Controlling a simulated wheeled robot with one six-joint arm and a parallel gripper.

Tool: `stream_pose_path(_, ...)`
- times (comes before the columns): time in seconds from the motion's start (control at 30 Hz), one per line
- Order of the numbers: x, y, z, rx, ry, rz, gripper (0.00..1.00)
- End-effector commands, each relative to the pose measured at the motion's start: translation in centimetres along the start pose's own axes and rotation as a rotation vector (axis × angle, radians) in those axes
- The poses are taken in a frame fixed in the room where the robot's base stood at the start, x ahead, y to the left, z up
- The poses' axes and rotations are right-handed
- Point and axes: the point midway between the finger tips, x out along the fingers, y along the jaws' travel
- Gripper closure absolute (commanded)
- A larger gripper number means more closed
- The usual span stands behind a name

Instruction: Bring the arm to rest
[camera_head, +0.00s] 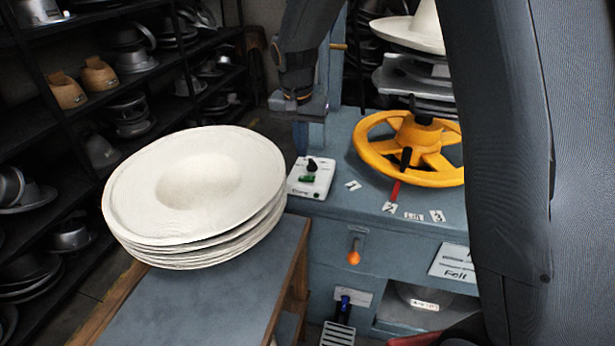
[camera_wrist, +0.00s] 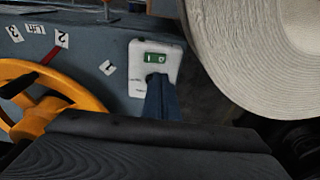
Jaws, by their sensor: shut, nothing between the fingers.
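My gripper (camera_head: 299,108) hangs from my dark arm in the upper middle of the head view, near the press bench and behind the white control box. In the wrist view its fingers (camera_wrist: 160,98) are together and empty, overlapping the lower part of the control box in the picture. The control box (camera_head: 311,178) has a black knob and a green switch; it also shows in the wrist view (camera_wrist: 153,62). The yellow handwheel (camera_head: 417,149) stands to the right, with a red pointer near the number labels. It also shows in the wrist view (camera_wrist: 40,105).
A stack of pale felt hat blanks (camera_head: 195,185) lies on a side table (camera_head: 215,300) at left. Dark shelves (camera_head: 130,90) with metal hat forms line the back left. A white hat (camera_head: 415,28) sits above the handwheel. My own arm covers the right side of the head view.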

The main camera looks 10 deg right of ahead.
Motion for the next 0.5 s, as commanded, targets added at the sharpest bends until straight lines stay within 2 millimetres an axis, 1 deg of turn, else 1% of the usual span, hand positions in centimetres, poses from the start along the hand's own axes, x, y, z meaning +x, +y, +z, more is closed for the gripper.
stream_pose_path(0.27, 0.0, 0.1, 0.1, -0.001, 0.000, 0.000, 1.00)
stream_pose_path(0.37, -0.4, 2.1, 1.1, -0.029, -0.007, -0.002, 1.00)
stream_pose_path(0.47, -0.9, 5.7, 3.1, -0.085, -0.019, -0.009, 1.00)
stream_pose_path(0.5, -1.1, 7.5, 4.3, -0.114, -0.023, -0.013, 1.00)
